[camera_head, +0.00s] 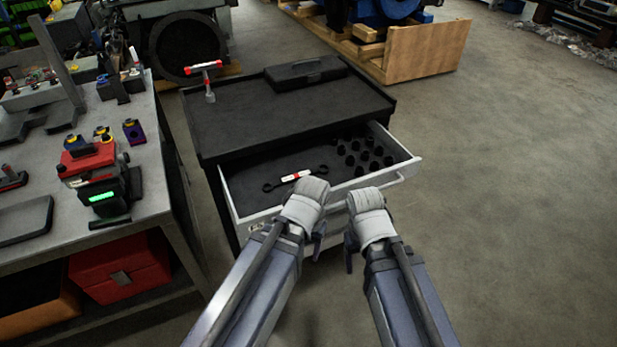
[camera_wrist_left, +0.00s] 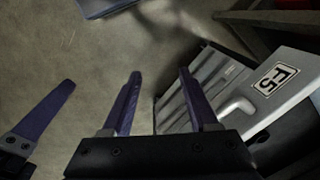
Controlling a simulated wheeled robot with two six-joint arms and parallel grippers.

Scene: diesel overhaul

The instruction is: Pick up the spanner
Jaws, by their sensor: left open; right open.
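The spanner (camera_head: 295,177) is dark with a red and white middle and lies in the open top drawer (camera_head: 240,214) of the tool cart. My left gripper (camera_head: 317,242) is in front of the drawer, apart from the spanner; its fingers are mostly hidden behind the wrist. In the left wrist view my left gripper (camera_wrist_left: 162,95) shows two dark purple fingers, spread and empty, beside the drawer fronts. The spanner is out of that view. My right gripper (camera_head: 349,250) is to the right of the left one, partly hidden, with nothing seen in it.
Several black sockets (camera_head: 362,157) lie in the drawer's right part. A red-and-white T-handle tool (camera_head: 207,76) and a black case (camera_head: 305,72) are on the cart top (camera_head: 250,118). A workbench (camera_head: 150,190) stands left. Floor on the right (camera_head: 500,200) is clear.

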